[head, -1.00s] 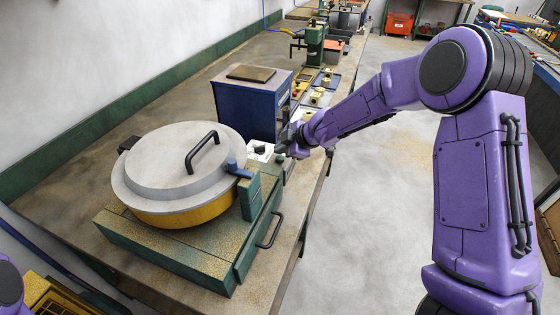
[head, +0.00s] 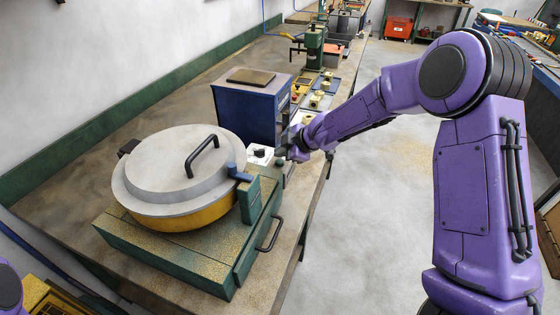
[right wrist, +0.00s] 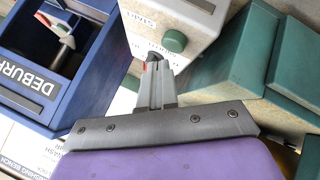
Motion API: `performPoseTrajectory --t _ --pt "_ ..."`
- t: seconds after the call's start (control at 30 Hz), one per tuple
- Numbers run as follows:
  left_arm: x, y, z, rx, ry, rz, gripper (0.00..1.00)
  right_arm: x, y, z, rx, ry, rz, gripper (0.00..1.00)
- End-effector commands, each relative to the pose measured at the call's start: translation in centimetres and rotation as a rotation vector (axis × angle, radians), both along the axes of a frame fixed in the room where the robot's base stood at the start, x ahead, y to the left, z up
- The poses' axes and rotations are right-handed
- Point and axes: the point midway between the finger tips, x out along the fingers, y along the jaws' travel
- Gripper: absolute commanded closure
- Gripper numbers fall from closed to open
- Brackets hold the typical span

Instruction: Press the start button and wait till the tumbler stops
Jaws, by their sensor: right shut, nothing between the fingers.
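The tumbler (head: 180,165) has a round grey lid with a black handle over a yellow bowl, on a green base. The lid is down. A white control box (head: 259,155) with a dark knob stands behind its right side. In the head view the right gripper (head: 284,148) is at the box's right end. My left gripper is out of view.
A blue cabinet (head: 248,107) stands right behind the control box; its open front and a DEBURR label show in the right wrist view. Green machines (head: 314,45) and small trays with brass parts (head: 319,100) line the bench further back.

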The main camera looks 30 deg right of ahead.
Motion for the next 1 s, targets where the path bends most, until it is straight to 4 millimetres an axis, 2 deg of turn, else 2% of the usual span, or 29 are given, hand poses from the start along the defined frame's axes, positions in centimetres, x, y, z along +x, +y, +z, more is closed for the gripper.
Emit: performPoseTrajectory --t 0.73,1.0 --pt "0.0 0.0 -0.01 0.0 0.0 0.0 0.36 0.0 0.01 -0.01 0.0 0.0 0.0 1.0" --pt "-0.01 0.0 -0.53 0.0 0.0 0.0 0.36 -0.01 -0.01 -0.88 -0.001 0.0 -0.001 1.0"
